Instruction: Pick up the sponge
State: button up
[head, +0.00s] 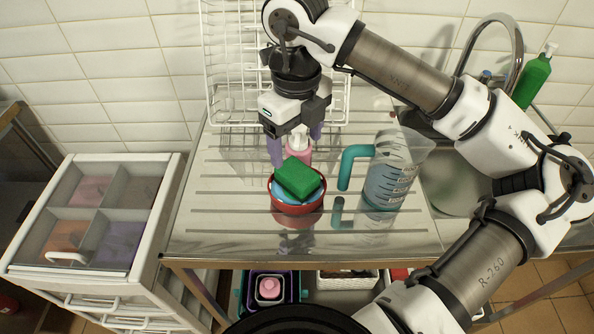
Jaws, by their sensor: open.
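The green sponge (298,178) is a small block lying tilted on top of a blue item (290,195) in a red bowl (297,206). The bowl stands on the ridged metal draining board (225,220). My gripper (296,148) is open and points down, behind and slightly above the sponge in the picture. Its purple fingers are apart, with a pink pump bottle (298,150) showing between or behind them. I cannot tell how far the fingers are from the bottle. The sponge is not held.
A clear measuring jug (390,175) with a teal handle stands just right of the bowl. A white wire rack (235,75) is behind my gripper. A green bottle (533,80) stands by the tap and sink at right. The board left of the bowl is clear; a divided drawer unit (150,215) stands farther left.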

aim_at(297, 171)
notch_tip(297, 171, down, 4)
jog(key=shift+f, duration=0.1)
jog(key=shift+w+f+p, duration=0.15)
jog(key=shift+f+p, duration=0.5)
jog(key=shift+f, duration=0.65)
jog(key=shift+w+f+p, duration=0.1)
jog(key=shift+f+p, duration=0.55)
jog(key=shift+f, duration=0.6)
jog(key=c, duration=1.1)
jog(key=shift+r, duration=0.1)
